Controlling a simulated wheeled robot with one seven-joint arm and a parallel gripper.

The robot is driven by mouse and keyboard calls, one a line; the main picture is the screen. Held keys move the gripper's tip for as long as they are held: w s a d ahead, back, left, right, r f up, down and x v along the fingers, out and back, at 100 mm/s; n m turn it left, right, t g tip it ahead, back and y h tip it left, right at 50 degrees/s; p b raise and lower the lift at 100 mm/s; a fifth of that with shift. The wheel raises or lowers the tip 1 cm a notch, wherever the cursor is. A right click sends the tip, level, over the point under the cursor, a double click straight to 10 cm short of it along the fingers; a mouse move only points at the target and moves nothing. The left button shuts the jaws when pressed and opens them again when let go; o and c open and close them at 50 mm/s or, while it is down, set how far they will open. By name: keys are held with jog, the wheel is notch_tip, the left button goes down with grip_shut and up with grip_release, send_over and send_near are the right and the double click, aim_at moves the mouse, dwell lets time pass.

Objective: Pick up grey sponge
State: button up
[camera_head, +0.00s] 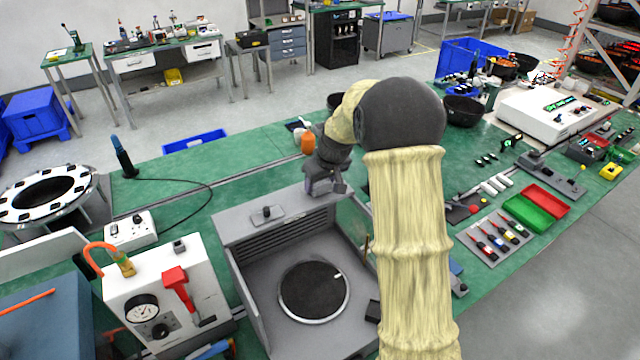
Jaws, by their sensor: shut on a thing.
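My gripper (325,187) is just above the back edge of the grey open-topped box, near the middle of the view. It is shut on a small grey thing at its fingertips, which looks like the grey sponge. The fingers and wrist hide most of it, so its shape and edges are unclear. I cannot tell whether it touches the surface below. My arm covers the area right of the box.
The grey box (245,235) has a black round disc (313,291) inside. A white gauge unit (165,290) with a red lever stands left. An orange bottle (308,143) stands behind the gripper. Red and green trays (530,211) lie right.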

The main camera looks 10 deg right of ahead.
aim_at(320, 183)
notch_tip(320, 183, up, 10)
jog(key=b, duration=0.2)
jog(key=shift+f, duration=0.1)
dwell(0.3)
jog(key=shift+o, duration=0.3)
jog(key=shift+f, duration=0.1)
